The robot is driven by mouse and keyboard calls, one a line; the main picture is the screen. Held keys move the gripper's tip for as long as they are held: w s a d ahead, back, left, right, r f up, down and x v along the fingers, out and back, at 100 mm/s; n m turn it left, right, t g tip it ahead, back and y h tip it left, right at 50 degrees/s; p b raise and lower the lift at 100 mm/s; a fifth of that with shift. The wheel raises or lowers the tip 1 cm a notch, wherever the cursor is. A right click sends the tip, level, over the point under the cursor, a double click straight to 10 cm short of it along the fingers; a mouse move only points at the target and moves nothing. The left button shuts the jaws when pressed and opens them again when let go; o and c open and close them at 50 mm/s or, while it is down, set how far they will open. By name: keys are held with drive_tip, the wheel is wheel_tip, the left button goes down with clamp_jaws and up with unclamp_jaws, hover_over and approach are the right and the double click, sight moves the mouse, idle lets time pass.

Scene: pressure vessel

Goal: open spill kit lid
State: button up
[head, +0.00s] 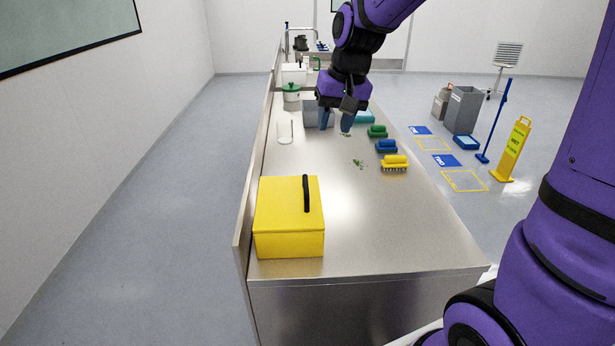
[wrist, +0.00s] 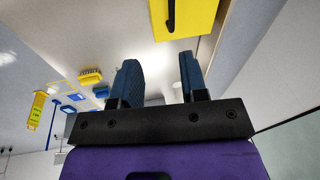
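The yellow spill kit box (head: 280,238) sits on the near left end of the steel counter, its lid (head: 278,200) down. A black handle (head: 306,194) lies along the lid's right part. My gripper (head: 336,122) is farther along the counter, beyond the box and apart from it, with its fingers pointing down. In the wrist view my gripper (wrist: 160,80) has its two blue fingers spread with nothing between them. The yellow lid (wrist: 198,22) and part of its black handle (wrist: 171,14) show at the top of that view, beyond the fingertips.
Green, blue and yellow brushes (head: 395,162) line the counter's right edge. Green bits (head: 357,163) lie mid-counter. A clear container (head: 285,132), a green-lidded pot (head: 291,92) and a grey bin (head: 312,112) stand farther back. The counter (head: 350,230) is bare right of the box.

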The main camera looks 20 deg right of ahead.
drive_tip(key=g, duration=0.1)
approach(306, 181)
drive_tip(key=shift+m, duration=0.5)
drive_tip(key=f, duration=0.5)
drive_tip(key=a+f, duration=0.1)
drive_tip(key=f, duration=0.2)
drive_tip(key=shift+w+f, duration=0.35)
drive_tip(key=shift+w, duration=0.05)
clamp_jaws()
